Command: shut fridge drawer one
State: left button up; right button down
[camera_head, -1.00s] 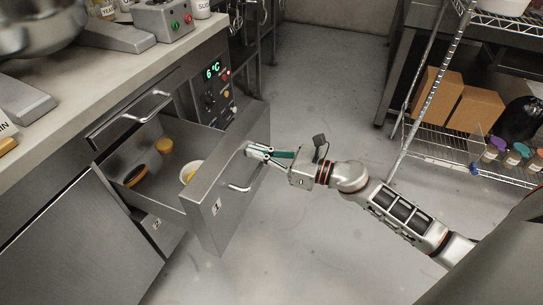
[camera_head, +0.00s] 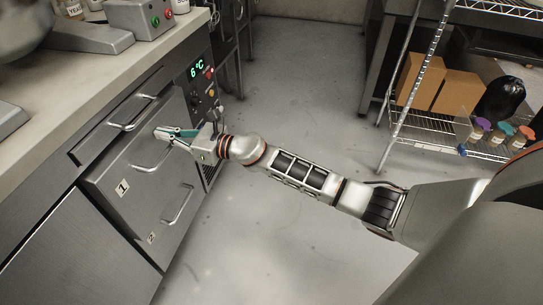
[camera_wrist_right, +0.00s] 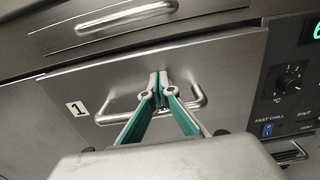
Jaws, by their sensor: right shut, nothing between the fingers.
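Fridge drawer one (camera_head: 115,172) is the steel front with a "1" label and a bar handle (camera_head: 152,158). It stands in or very near the plane of the cabinet, and its inside is hidden. In the right wrist view the drawer front (camera_wrist_right: 75,130) fills the middle, with its handle behind the fingers. I cannot tell if a thin gap remains. My right gripper (camera_head: 160,132) is shut and empty, its fingertips (camera_wrist_right: 158,80) at the drawer front near the handle, apparently touching the front. My left gripper is not in view.
A shallow upper drawer (camera_head: 110,132) and the drawer marked 2 (camera_head: 165,235) look closed. The control panel (camera_head: 203,95) reads 6 °C at right. The worktop (camera_head: 55,105) lies above. A wire rack (camera_head: 425,125) with boxes and jars stands at right. The floor between is clear.

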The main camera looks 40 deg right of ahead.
aim_at(152, 131)
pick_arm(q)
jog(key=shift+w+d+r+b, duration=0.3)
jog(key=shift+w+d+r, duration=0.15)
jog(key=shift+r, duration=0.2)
pick_arm(e)
jog(key=x, duration=0.4)
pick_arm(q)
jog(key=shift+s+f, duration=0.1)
pick_arm(e)
jog(key=shift+r, duration=0.2)
